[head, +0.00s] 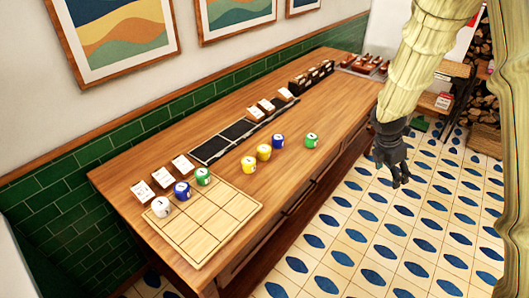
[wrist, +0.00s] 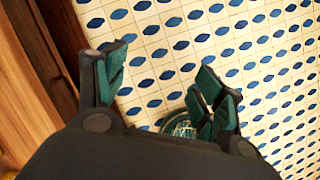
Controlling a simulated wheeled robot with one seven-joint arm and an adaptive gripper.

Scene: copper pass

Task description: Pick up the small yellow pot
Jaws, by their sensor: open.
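Two yellow pots stand close together on the wooden counter (head: 328,120) in the head view: a nearer yellow pot (head: 249,164) and a farther yellow pot (head: 264,152). They look alike in size, so I cannot tell which is the small one. My gripper (head: 398,180) hangs beyond the counter's front edge, over the tiled floor, to the right of the pots and apart from them.
A blue pot (head: 277,141) and a green pot (head: 311,140) stand near the yellow pots. A gridded wooden board (head: 215,227) has white (head: 161,206), blue (head: 182,191) and green (head: 203,176) pots at its back edge. White cards, a black strip (head: 215,146) and a dark rack (head: 311,77) lie behind.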

